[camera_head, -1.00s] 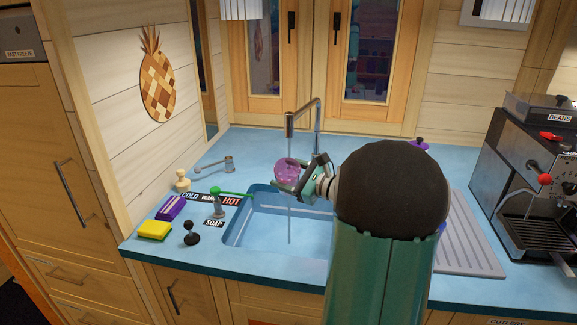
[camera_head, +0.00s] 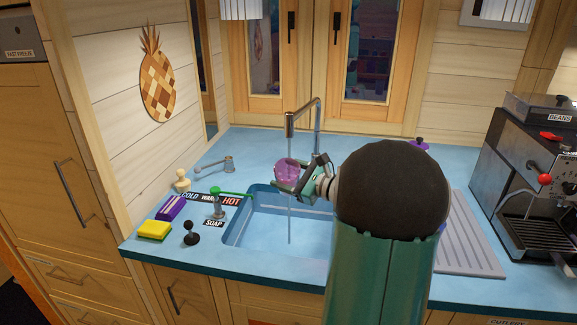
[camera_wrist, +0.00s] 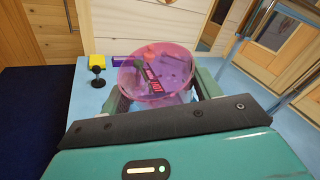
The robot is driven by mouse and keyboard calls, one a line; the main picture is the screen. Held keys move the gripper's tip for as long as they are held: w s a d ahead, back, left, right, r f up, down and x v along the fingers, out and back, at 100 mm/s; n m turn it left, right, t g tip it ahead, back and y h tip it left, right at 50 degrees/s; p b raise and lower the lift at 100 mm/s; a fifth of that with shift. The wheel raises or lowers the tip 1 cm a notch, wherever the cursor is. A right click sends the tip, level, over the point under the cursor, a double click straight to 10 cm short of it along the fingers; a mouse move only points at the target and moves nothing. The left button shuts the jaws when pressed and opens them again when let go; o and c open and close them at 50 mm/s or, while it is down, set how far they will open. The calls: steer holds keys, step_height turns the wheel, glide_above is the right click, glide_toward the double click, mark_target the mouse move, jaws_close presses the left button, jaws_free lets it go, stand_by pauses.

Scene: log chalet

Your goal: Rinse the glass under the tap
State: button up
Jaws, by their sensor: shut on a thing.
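The glass is a pink, see-through tumbler (camera_head: 287,172), held in my gripper (camera_head: 293,185) above the sink (camera_head: 265,222). In the wrist view the glass (camera_wrist: 155,75) sits between the two fingers of my gripper (camera_wrist: 160,92), its round rim facing the camera. The tap (camera_head: 316,130) arches over the sink from behind. A thin stream of water runs down from its spout to the basin, passing at the glass; whether it goes inside the glass I cannot tell. The tap lever with a green knob (camera_head: 216,190) stands by the COLD, WARM, HOT label.
A soap pump (camera_head: 191,234), yellow sponge (camera_head: 155,230), purple block (camera_head: 171,207) and small pale wooden object (camera_head: 182,181) stand left of the sink. A ribbed drainboard (camera_head: 468,250) and a coffee machine (camera_head: 530,170) are at the right. Windows (camera_head: 330,70) stand behind the tap.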

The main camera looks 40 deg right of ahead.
steer(key=shift+r, duration=0.1)
steer(key=s+a+r, duration=0.3)
steer(key=shift+s+a+r, duration=0.25)
steer(key=shift+s+r, duration=0.05)
steer(key=shift+r, duration=0.1)
stand_by(0.4)
steer(key=shift+s, duration=0.1)
stand_by(0.7)
